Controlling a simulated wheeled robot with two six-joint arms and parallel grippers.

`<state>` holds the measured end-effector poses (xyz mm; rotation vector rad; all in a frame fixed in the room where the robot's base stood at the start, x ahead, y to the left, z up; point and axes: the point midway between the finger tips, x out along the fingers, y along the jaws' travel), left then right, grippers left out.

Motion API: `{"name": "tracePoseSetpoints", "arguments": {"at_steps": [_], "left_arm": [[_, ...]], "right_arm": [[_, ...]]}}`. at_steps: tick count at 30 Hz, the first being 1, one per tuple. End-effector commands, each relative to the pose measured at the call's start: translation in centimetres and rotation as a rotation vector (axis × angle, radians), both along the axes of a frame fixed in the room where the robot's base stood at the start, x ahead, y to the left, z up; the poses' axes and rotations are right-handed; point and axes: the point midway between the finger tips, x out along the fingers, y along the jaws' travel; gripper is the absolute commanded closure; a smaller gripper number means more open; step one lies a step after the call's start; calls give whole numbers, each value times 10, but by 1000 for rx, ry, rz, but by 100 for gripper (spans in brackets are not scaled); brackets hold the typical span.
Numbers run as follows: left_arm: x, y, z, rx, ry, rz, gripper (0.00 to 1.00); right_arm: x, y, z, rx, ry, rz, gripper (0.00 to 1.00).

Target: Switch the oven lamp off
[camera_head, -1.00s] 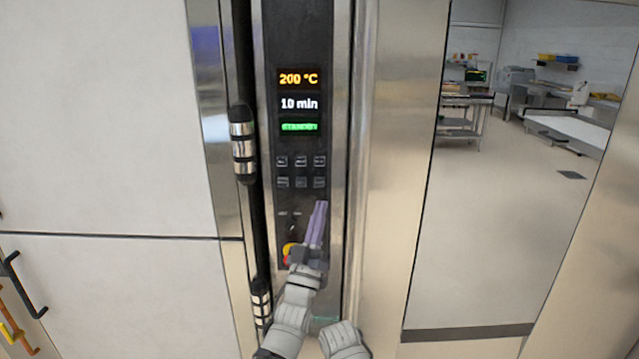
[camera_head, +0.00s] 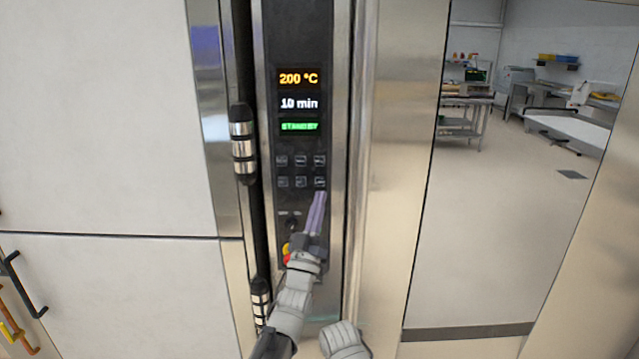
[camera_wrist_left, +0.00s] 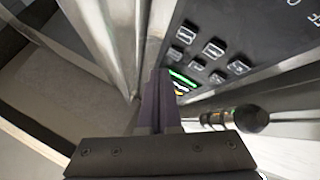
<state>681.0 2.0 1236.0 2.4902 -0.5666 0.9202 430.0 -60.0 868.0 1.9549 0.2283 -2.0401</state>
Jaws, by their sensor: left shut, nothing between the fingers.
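The oven's black control panel (camera_head: 291,150) faces me in the head view, with two rows of small square buttons. The bottom-right button (camera_head: 320,182) has a tiny label that may read lamp, but I cannot be sure. My left gripper (camera_head: 319,196) is shut and empty, its purple fingers pointing up, with the tips just below that button in the picture. I cannot tell whether they touch it. In the left wrist view the shut fingers (camera_wrist_left: 158,78) stand beside the panel buttons (camera_wrist_left: 213,49). My right gripper is not in view.
Displays show 200 °C (camera_head: 298,79), 10 min (camera_head: 299,104) and a green STANDBY (camera_head: 299,127). A dark knob (camera_head: 292,222) and a partly hidden red and yellow control (camera_head: 287,252) sit lower. A door handle (camera_head: 243,145) stands out left of the panel.

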Motion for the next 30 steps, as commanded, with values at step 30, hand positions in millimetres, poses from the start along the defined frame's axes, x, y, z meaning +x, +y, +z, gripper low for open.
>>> {"name": "tracePoseSetpoints", "arguments": {"at_steps": [30], "left_arm": [[46,0,0,1,-1,-1,100]], "right_arm": [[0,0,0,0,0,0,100]]}}
